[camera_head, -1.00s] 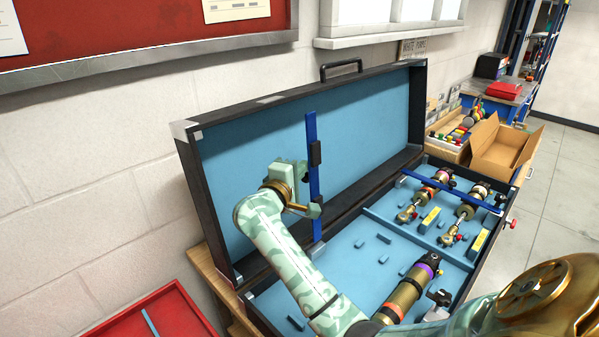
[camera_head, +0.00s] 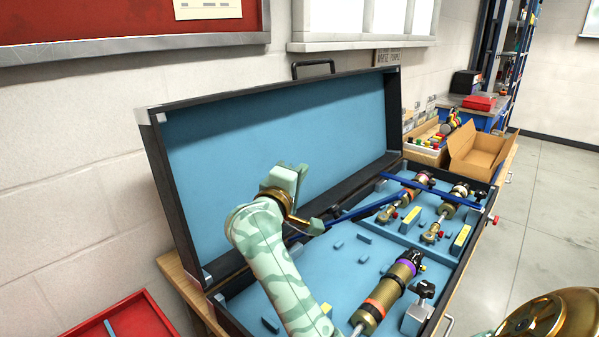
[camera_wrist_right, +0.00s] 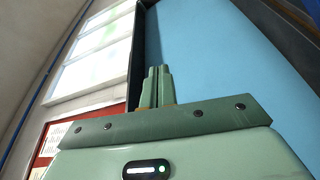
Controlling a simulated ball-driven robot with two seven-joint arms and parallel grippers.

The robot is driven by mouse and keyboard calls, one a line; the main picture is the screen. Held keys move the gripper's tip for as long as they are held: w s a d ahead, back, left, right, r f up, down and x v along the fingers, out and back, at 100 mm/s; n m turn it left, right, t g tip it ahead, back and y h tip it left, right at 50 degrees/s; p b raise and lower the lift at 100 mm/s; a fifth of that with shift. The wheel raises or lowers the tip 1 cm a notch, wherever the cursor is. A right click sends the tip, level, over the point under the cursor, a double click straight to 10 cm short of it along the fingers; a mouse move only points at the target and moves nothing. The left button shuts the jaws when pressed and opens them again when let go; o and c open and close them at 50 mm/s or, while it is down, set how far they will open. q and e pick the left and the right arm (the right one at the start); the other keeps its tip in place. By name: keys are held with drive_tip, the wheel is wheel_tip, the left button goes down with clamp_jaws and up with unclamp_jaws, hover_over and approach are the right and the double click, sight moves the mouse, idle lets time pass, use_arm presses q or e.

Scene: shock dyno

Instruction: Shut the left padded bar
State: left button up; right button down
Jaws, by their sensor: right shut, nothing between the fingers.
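The left padded bar (camera_head: 365,210) is blue and slants from the back edge of the open case, near my gripper, up to the right. It is tilted well down from upright, with its free end above the tray floor. My right gripper (camera_head: 299,180) is in front of the lid, above the bar's back end; the hand partly hides that end. Its fingers are together and empty in the right wrist view (camera_wrist_right: 155,86). I cannot tell if the hand touches the bar. A large shock absorber (camera_head: 388,292) lies in the left part of the case. My left gripper is not in view.
The lid (camera_head: 270,130) stands open behind my gripper. A cardboard box (camera_head: 478,155) is beyond the case; a red tray (camera_head: 130,320) is at lower left.

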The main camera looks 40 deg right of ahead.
drive_tip(key=s+a+r+p, duration=0.3)
drive_tip(key=s+a+r, duration=0.6)
drive_tip(key=r, duration=0.4)
drive_tip(key=shift+s, duration=0.9)
